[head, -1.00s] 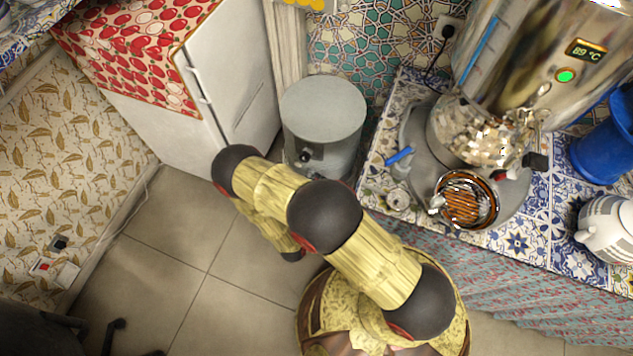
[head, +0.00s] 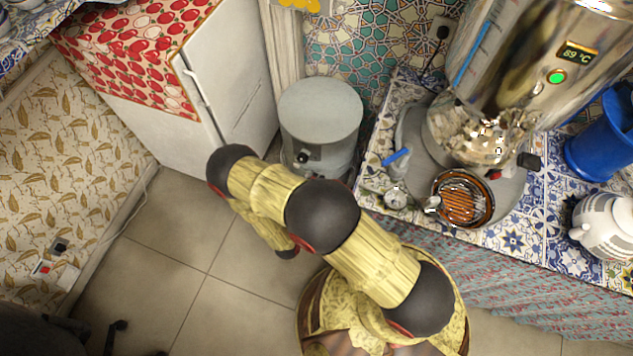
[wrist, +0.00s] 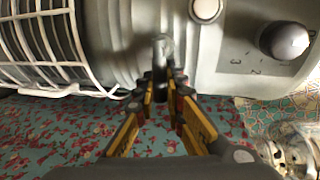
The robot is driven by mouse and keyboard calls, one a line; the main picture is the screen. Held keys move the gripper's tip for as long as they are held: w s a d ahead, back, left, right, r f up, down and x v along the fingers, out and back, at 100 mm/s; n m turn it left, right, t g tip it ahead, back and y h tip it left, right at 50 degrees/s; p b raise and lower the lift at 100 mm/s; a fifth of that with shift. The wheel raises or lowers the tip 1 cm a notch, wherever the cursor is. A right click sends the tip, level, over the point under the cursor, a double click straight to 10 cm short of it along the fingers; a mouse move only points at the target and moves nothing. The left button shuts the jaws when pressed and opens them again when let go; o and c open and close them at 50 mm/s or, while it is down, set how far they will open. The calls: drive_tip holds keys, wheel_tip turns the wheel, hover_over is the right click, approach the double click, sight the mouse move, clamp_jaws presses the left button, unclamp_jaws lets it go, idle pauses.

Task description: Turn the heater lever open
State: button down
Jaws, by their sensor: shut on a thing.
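The heater is a grey upright cylinder (head: 322,118) on the floor in the head view, with a dark knob low on its side. In the wrist view its grey body (wrist: 230,45) lies sideways across the top, with a white button and a dark round knob (wrist: 285,40) beside small numbers. The heater lever (wrist: 161,52) is a short metal bar sticking out of the body at the centre. My gripper (wrist: 163,88) has its yellow and black fingers closed around the lever's lower end. In the head view my arm hides the gripper.
A white wire guard (wrist: 50,45) covers the heater's left part in the wrist view. The heater stands between a white fridge (head: 225,75) and a tiled counter (head: 545,200) holding the samovar (head: 530,75), a blue bucket (head: 600,140) and a teapot (head: 603,222). Tiled floor (head: 180,260) is free at left.

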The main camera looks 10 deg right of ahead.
drive_tip(key=c, duration=1.9)
unclamp_jaws()
drive_tip(key=v, duration=1.2)
